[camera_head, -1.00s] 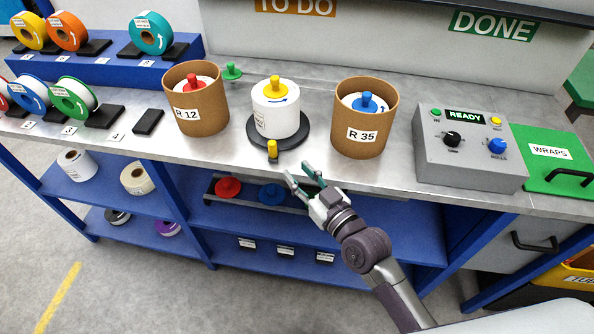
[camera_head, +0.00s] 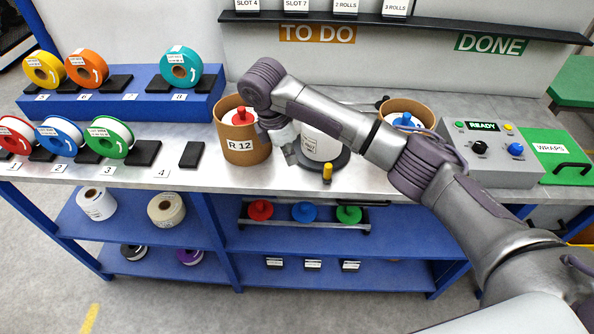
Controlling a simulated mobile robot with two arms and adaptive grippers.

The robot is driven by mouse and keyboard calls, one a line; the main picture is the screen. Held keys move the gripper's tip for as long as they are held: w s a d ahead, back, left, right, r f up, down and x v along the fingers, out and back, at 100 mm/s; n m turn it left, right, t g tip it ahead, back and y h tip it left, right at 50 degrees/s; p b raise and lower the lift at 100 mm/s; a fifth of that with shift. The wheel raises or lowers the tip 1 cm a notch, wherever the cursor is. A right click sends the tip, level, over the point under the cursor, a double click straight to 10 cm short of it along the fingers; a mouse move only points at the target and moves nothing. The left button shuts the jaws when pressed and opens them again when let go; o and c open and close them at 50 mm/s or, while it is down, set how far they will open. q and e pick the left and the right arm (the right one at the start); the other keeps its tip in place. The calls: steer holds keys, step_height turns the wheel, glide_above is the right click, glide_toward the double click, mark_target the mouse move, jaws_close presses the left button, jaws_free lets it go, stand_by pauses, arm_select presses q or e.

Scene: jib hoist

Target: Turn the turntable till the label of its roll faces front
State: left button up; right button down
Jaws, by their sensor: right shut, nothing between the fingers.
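The turntable (camera_head: 340,163) is a dark disc on the bench, with a white roll (camera_head: 328,148) upright on it. The roll's printed label (camera_head: 309,145) shows on its left front side, and my arm hides the roll's top. A yellow peg (camera_head: 327,173) stands at the disc's front edge. My right arm reaches across from the right above the roll. Its gripper (camera_head: 290,153) points down, shut and empty, between the R 12 tub and the roll, close to the disc's left edge; I cannot tell whether it touches. My left gripper is not in view.
The brown R 12 tub (camera_head: 246,148) stands close left of my gripper. Another brown tub (camera_head: 412,106) is partly behind my arm. A grey control box (camera_head: 490,150) reading READY is at right. Tape rolls stand on the left rack (camera_head: 135,105).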

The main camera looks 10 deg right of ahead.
steer(key=f, duration=0.1)
steer(key=d+f, duration=0.1)
steer(key=d+f+p, duration=0.1)
steer(key=shift+d+f, duration=0.25)
steer(key=shift+f, duration=0.15)
steer(key=p+x, duration=0.1)
steer(key=x, duration=0.4)
steer(key=shift+a+f, duration=0.15)
steer(key=d+p, duration=0.1)
steer(key=d, duration=0.2)
steer(key=shift+w+d+p, duration=0.15)
steer(key=shift+d+p, duration=0.05)
steer(key=shift+p, duration=0.1)
steer(key=shift+d+f, duration=0.15)
steer(key=shift+d, duration=0.2)
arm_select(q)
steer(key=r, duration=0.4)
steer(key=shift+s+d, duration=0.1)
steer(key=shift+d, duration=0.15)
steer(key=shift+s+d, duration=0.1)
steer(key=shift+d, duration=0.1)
arm_select(e)
steer(key=shift+d, duration=0.15)
